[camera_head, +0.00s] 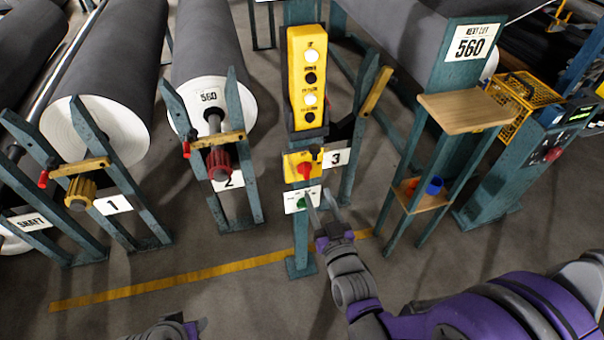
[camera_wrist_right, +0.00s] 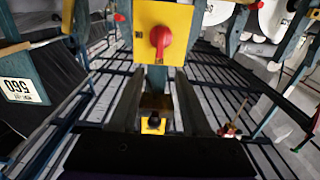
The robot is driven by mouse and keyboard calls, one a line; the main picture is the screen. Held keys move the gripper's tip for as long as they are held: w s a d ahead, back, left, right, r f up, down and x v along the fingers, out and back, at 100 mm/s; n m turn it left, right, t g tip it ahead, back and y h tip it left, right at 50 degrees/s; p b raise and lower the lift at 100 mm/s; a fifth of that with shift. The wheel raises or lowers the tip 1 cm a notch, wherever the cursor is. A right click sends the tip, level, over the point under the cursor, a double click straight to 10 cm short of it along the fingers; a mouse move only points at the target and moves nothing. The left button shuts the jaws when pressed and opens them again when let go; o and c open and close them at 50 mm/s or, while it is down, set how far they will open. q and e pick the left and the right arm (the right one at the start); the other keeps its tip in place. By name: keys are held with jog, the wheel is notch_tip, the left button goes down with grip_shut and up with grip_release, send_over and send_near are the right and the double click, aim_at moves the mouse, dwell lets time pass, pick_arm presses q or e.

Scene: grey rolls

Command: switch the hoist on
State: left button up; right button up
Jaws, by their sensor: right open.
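A yellow switch box (camera_head: 298,160) with a red rotary knob (camera_head: 304,171) is mounted on a teal post. The red knob shows large in the right wrist view (camera_wrist_right: 160,40), its grip roughly upright. A yellow pendant (camera_head: 308,75) with white and black buttons hangs above. My right gripper (camera_head: 322,200) is open and empty, its fingers beside the plate's right edge. In the wrist view a small black knob on yellow (camera_wrist_right: 153,123) appears between the fingers. My left gripper (camera_head: 188,328) is mostly cut off at the bottom edge.
Grey rolls (camera_head: 207,45) on teal stands fill the left and back. A wooden shelf (camera_head: 465,110) and a lower ledge with a blue cup (camera_head: 434,186) stand to the right. A yellow crate (camera_head: 520,95) is farther right. A yellow line (camera_head: 200,275) crosses open floor.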

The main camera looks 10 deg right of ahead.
aim_at(308, 169)
jog(key=w, duration=0.9)
jog(key=shift+w+a, duration=0.1)
jog(key=shift+w, duration=0.3)
grip_shut()
